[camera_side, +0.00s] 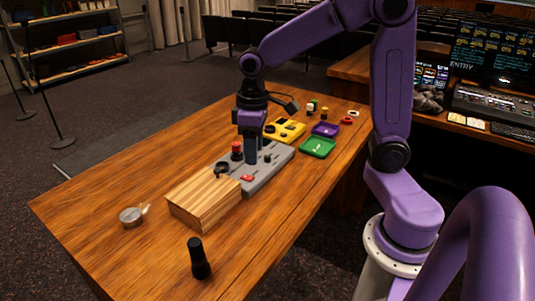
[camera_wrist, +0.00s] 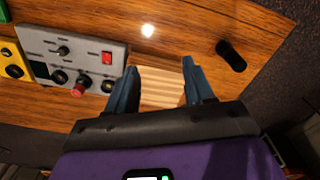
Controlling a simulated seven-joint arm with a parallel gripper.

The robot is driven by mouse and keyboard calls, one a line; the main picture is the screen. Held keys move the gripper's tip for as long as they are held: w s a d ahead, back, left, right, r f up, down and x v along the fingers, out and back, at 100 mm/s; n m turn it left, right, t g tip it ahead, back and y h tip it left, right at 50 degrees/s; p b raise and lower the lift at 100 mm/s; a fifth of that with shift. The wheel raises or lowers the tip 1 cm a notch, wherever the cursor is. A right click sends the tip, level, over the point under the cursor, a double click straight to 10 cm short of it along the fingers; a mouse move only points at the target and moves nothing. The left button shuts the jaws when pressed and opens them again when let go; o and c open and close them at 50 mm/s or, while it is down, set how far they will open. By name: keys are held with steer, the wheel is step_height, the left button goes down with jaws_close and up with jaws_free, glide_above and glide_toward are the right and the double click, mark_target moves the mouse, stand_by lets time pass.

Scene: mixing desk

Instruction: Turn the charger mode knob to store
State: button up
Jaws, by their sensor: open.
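A yellow box (camera_side: 285,130) with a dark display and dark knobs stands beyond the grey panel in the side view; it may be the charger, but no label is readable. Its edge, with a dark knob (camera_wrist: 14,71), shows at the left of the wrist view. The grey panel (camera_side: 268,171) carries black knobs, a red button (camera_wrist: 78,90) and a red switch (camera_wrist: 107,58). My gripper (camera_side: 251,160) points down above or beside the panel and hides part of it. In the wrist view my gripper (camera_wrist: 158,66) is open with nothing between the fingers.
A striped wooden block (camera_side: 203,197) lies in front of the panel. A metal cup (camera_side: 130,216) and a black bottle (camera_side: 199,258) stand nearer. A green tray (camera_side: 318,147) and a purple tray (camera_side: 326,129) lie right of the yellow box. The table's near left is mostly clear.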

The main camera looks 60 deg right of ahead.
steer(key=w+d+f+m, duration=0.1)
steer(key=w+d+m, duration=0.3)
steer(key=w+d, duration=0.65)
steer(key=m, duration=0.4)
glide_above(268, 156)
steer(key=f, duration=0.2)
step_height(268, 156, down, 17)
steer(key=shift+w+f, duration=0.1)
jaws_close()
